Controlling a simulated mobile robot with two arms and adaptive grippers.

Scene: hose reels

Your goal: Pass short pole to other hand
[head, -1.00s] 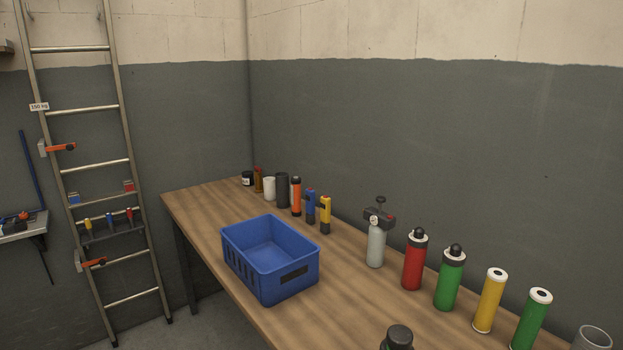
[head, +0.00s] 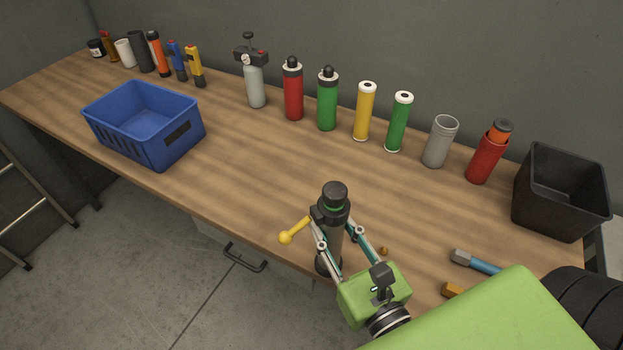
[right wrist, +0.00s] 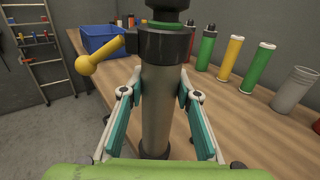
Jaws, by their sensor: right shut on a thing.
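The short pole (head: 329,240) is an upright grey cylinder with a black collar and cap, a green ring near the top and a yellow ball-ended lever sticking out to the left. My right gripper (head: 338,238) is shut on it, one finger on each side of the grey body below the collar. The pole also fills the middle of the right wrist view (right wrist: 157,100), with the fingers (right wrist: 157,105) beside it. Its foot is near the table's front edge; I cannot tell whether it touches the table. My left gripper is not in view.
A blue crate (head: 190,140) stands on the wooden table (head: 250,160) at the left. Several bottles and tubes line the back, including a red bottle (head: 293,92). A black bin (head: 545,212) stands at the right. A blue-handled tool (head: 484,266) lies near my right arm.

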